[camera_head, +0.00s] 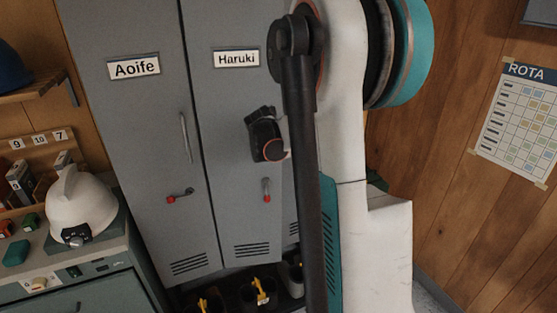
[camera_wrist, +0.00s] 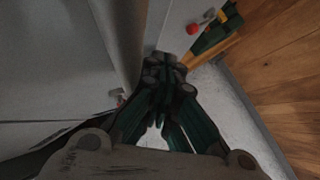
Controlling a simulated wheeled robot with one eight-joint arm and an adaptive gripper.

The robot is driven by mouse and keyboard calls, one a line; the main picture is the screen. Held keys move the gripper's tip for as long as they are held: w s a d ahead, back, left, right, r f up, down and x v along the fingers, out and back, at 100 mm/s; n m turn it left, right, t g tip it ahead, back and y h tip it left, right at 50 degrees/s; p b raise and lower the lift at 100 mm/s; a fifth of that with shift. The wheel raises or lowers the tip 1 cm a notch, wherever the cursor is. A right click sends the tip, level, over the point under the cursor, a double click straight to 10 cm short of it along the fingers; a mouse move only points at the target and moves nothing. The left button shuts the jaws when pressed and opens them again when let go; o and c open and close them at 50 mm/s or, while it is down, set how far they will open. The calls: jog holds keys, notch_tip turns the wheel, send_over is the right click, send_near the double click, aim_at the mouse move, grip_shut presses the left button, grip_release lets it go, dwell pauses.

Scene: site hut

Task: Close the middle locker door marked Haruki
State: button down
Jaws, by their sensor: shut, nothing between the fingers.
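The grey Haruki locker door (camera_head: 228,150) carries a "Haruki" label (camera_head: 237,58) and stands right of the Aoife door (camera_head: 150,130). Its handle has a red tip (camera_head: 267,198) and hangs down. My arm hides its right edge in the head view, so how far it stands open is hard to tell. My gripper (camera_wrist: 165,62) is shut and empty; its fingertips sit beside a pale panel edge (camera_wrist: 118,40) in the wrist view. A red knob (camera_wrist: 193,28) shows just beyond them. In the head view, the dark wrist end of my arm is in front of the Haruki door.
A side cabinet with a white helmet (camera_head: 82,208) stands at left. Dark bins with yellow items (camera_head: 258,292) sit under the lockers. A wood wall with a rota sheet (camera_head: 520,125) closes the right side. Bare floor (camera_wrist: 225,105) shows right of my fingers.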

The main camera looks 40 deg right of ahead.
jog(key=shift+w+d, duration=0.75)
jog(key=shift+w, duration=0.2)
jog(key=shift+w+d, duration=0.7)
jog(key=shift+w, duration=0.25)
